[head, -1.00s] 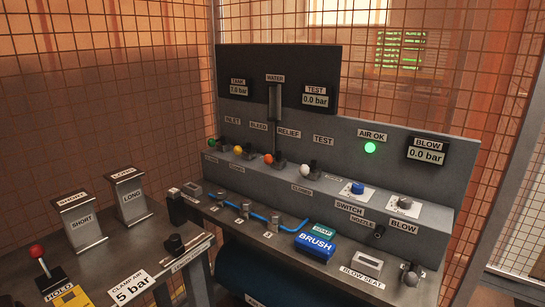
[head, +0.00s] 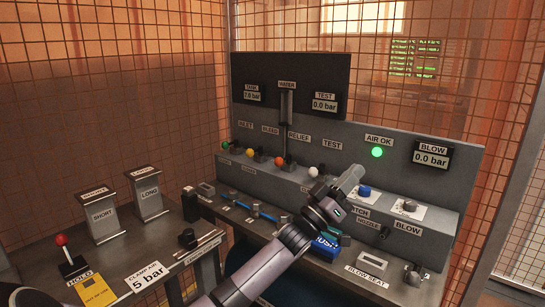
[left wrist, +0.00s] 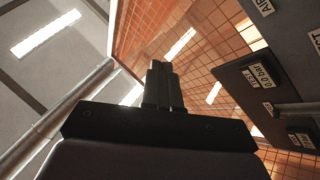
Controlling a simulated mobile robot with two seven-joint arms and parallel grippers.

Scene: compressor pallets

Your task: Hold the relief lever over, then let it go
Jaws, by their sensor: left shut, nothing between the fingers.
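The relief lever (head: 280,161) with its orange-red knob is on the sloped front of the compressor panel, under the RELIEF label (head: 299,136). My left gripper (head: 352,176) is shut and empty, in front of the panel to the right of the lever and close to the blue switch knob (head: 364,191). It does not touch the relief lever. In the left wrist view the two fingers (left wrist: 163,85) are pressed together and point up past the panel's gauges. My right gripper is not in view.
Yellow (head: 250,153) and white (head: 313,171) lever knobs flank the relief lever. The AIR OK lamp (head: 377,152) is green. A blue brush block (head: 325,246) is partly behind my left arm. A red-knobbed HOLD lever (head: 62,240) stands at the left.

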